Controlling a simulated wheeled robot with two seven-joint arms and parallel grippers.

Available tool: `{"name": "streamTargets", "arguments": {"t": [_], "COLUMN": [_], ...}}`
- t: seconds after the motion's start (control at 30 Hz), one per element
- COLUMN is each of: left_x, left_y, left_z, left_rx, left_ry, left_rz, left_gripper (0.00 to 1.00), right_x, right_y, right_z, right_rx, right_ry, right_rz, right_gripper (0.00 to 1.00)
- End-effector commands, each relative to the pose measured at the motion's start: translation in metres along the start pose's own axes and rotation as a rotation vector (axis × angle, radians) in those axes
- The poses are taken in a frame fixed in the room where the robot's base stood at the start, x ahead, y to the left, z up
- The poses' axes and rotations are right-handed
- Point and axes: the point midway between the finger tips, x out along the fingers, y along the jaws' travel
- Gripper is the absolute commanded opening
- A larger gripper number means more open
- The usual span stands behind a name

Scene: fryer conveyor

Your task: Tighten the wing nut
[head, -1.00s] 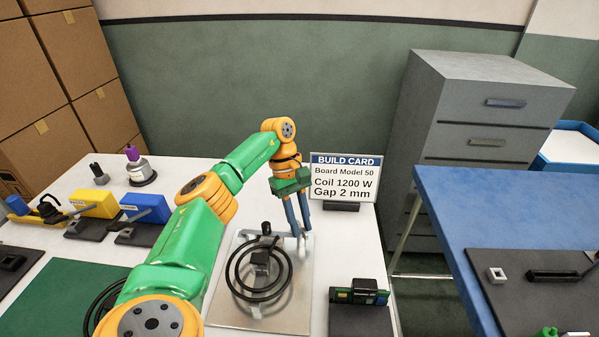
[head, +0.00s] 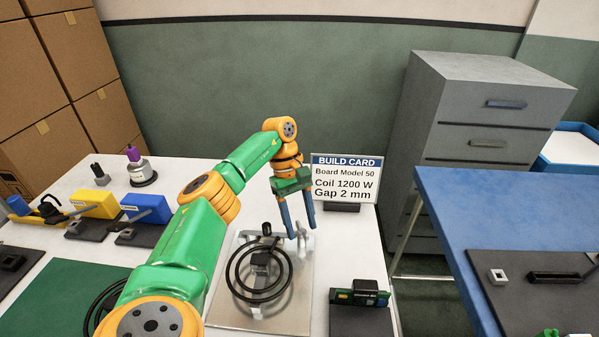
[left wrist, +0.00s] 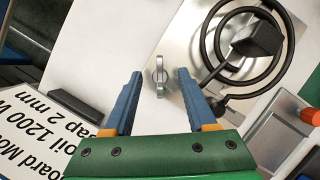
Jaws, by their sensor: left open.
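The wing nut (left wrist: 160,78) is a small silver metal piece at the edge of the metal plate (left wrist: 195,30). In the left wrist view it sits between the fingertips of my left gripper (left wrist: 158,74), with a visible gap on each side. My left gripper (head: 301,236) is open, pointing down at the far right corner of the plate (head: 300,310) in the head view. The fingers partly hide the nut there. A black coil (head: 258,270) lies on the plate near the gripper; it also shows in the left wrist view (left wrist: 205,45).
A build card (head: 345,178) stands just behind and right of the gripper. A black-and-green block (head: 358,293) is at the front right. Blue and yellow fixtures (head: 147,208) stand at the left. A blue table (head: 500,200) is on the right, beyond a gap.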

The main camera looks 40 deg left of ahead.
Motion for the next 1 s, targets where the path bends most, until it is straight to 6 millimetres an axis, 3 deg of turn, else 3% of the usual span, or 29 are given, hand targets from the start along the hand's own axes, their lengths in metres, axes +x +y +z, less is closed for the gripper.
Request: {"name": "streamTargets", "arguments": {"t": [0.13,0.27,0.4,1.0], "left_x": [-0.022,-0.052,-0.065,-0.067], "left_y": [0.001,0.001,0.001,0.000], "left_z": [0.000,0.002,0.002,0.000], "left_rx": [0.000,-0.002,-0.001,0.000], "left_ry": [0.000,-0.002,-0.002,0.000], "left_rz": [0.006,0.003,-0.001,-0.002], "left_gripper": [0.57,0.57,0.57,0.57], "right_x": [0.004,-0.004,-0.014,-0.014], "right_y": [0.000,0.000,0.000,0.000], "right_z": [0.000,0.000,-0.001,-0.001], "right_rx": [0.000,0.000,0.000,0.000], "right_ry": [0.000,0.000,0.000,0.000], "right_rz": [0.000,0.000,0.000,0.000], "right_gripper": [0.50,0.50,0.50,0.50]}}
